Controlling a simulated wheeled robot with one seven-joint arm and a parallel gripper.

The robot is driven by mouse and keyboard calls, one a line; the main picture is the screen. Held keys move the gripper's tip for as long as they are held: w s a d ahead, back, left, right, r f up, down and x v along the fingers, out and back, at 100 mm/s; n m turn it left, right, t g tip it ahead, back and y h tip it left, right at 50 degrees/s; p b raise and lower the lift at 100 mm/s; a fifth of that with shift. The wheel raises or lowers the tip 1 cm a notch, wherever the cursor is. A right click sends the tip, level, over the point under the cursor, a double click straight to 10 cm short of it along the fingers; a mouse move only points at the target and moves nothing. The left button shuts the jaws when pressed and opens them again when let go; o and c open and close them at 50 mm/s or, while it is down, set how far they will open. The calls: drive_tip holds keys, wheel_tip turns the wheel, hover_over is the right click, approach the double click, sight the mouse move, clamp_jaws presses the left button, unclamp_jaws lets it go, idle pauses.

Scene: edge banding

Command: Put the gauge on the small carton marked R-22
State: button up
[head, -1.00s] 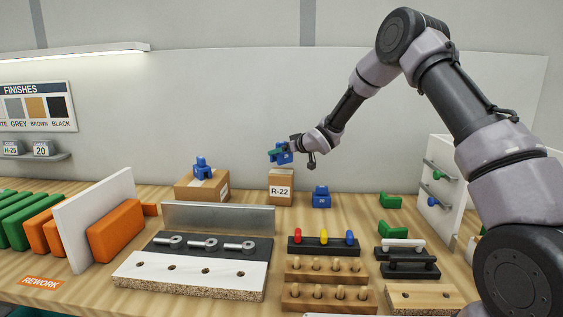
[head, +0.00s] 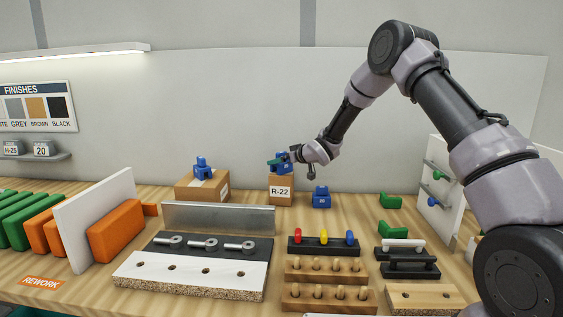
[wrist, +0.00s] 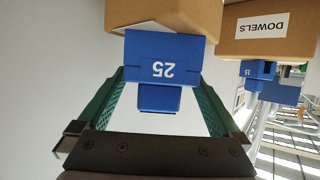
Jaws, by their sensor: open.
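A blue gauge marked 25 (wrist: 165,72) rests on the small carton marked R-22 (head: 280,200). In the head view the gauge (head: 284,168) shows partly behind my gripper (head: 279,162). The wrist view looks inverted, with the carton (wrist: 165,15) at the top and the gauge against it. My gripper (wrist: 161,75) is open, with one green finger on each side of the gauge. Gaps show between the fingers and the gauge's narrower part; contact at its wider part cannot be told.
A larger carton (head: 186,190) to the left, labelled DOWELS in the wrist view (wrist: 262,28), bears another blue gauge (head: 202,168). A third blue gauge (head: 321,197) stands on the bench to the right. A metal fence (head: 218,217) stands in front.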

drive_tip(key=s+d+r+m+h, duration=0.35)
drive_tip(key=s+d+r, duration=0.7)
drive_tip(key=d, duration=0.35)
drive_tip(key=s+d+r+m+h, duration=0.35)
drive_tip(key=s+d+r, duration=0.65)
drive_tip(key=d, duration=0.4)
drive_tip(key=s+d+r+m+g, duration=0.1)
drive_tip(key=s+d+r+m, duration=0.1)
drive_tip(key=s, duration=1.1)
drive_tip(key=s+d+r+m+g, duration=0.1)
drive_tip(key=s+d+r+m, duration=0.1)
drive_tip(key=s, duration=1.2)
drive_tip(key=shift+d+m+g, duration=0.3)
drive_tip(key=shift+d+m, duration=0.6)
drive_tip(key=shift+m, duration=0.2)
drive_tip(key=shift+d+r+h, duration=0.1)
drive_tip(key=shift+h, duration=0.2)
